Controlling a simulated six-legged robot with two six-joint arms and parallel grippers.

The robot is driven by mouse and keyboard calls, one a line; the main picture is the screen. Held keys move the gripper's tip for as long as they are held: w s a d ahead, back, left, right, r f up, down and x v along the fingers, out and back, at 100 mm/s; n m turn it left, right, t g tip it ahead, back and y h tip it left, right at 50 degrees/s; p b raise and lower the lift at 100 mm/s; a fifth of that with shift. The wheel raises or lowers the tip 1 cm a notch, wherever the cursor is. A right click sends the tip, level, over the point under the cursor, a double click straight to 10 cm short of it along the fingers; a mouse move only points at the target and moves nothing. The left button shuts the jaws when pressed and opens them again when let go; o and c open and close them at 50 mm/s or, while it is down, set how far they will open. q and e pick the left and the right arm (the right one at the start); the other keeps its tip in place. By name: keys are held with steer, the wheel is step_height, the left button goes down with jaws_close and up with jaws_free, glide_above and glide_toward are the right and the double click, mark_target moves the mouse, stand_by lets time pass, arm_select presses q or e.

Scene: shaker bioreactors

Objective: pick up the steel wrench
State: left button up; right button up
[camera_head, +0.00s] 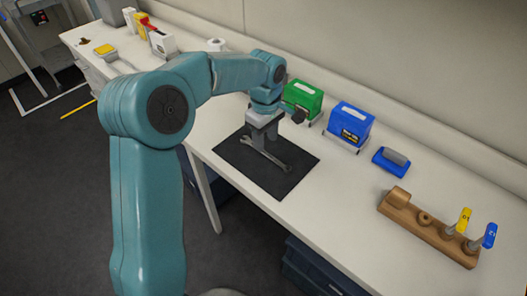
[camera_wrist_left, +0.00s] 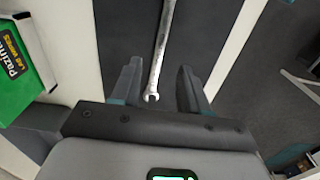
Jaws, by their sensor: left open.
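The steel wrench (camera_head: 268,156) lies on a black mat (camera_head: 283,186) on the white bench. My left gripper (camera_head: 258,137) is above the wrench's far left end, pointing down, and hides part of it. In the left wrist view the wrench (camera_wrist_left: 158,60) runs between the two open fingers of the gripper (camera_wrist_left: 158,90). Its near end sits between the fingers, with a gap on each side. I cannot tell how high the fingers are above the mat. My right gripper is not in view.
A green box (camera_head: 303,98) and a blue box (camera_head: 349,124) stand behind the mat. A blue item (camera_head: 391,161) and a wooden rack (camera_head: 428,229) with yellow and blue-handled tools are to the right. The bench between mat and rack is clear.

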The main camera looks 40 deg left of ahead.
mark_target(265, 153)
arm_select(q)
steer(key=shift+a+f, duration=0.1)
steer(key=shift+f, duration=2)
steer(key=shift+w+f, duration=0.1)
steer(key=shift+f, duration=0.05)
steer(key=shift+c, duration=0.2)
jaws_close()
